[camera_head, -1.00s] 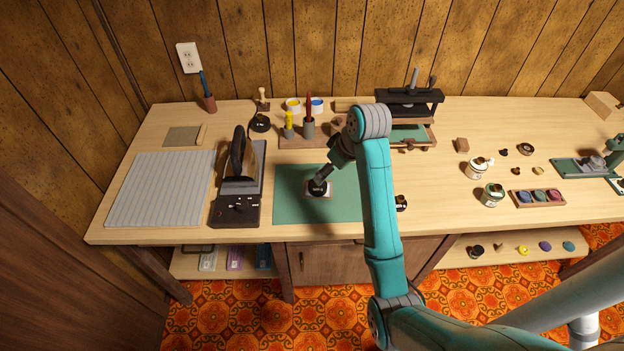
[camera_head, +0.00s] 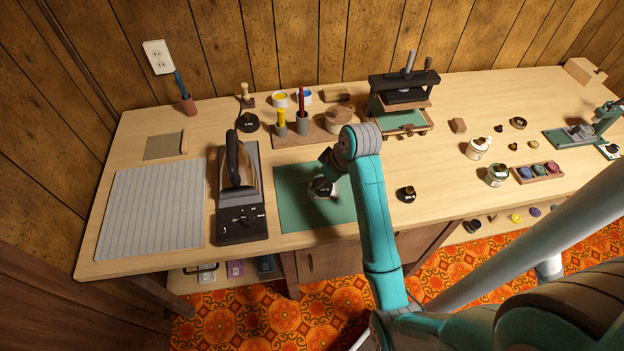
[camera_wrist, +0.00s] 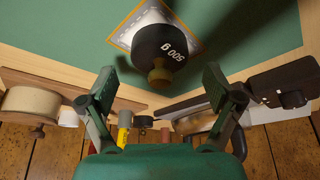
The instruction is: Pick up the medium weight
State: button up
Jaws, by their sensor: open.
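A black weight with a brass knob, marked 500 g (camera_wrist: 163,48), stands on a pale, orange-edged card (camera_wrist: 128,33) on the green mat (camera_head: 288,205). In the head view my gripper (camera_head: 323,188) is over this card and largely hides the weight. In the wrist view my gripper (camera_wrist: 159,75) is open and empty, its fingers on either side of the knob with gaps. Two other black weights show in the head view: one at the back left (camera_head: 248,123), one right of my arm (camera_head: 406,194). Their marks are too small to read.
An iron (camera_head: 238,165) on a dark stand is left of the mat. A wooden tray (camera_head: 270,141) with several tools is behind, and a press (camera_head: 403,95) stands back right. Jars (camera_head: 478,149) are farther right. The bench is clear around the right-hand weight.

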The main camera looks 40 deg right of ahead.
jog(key=shift+w+f, duration=0.1)
jog(key=shift+f, duration=0.05)
grip_shut()
dwell(0.4)
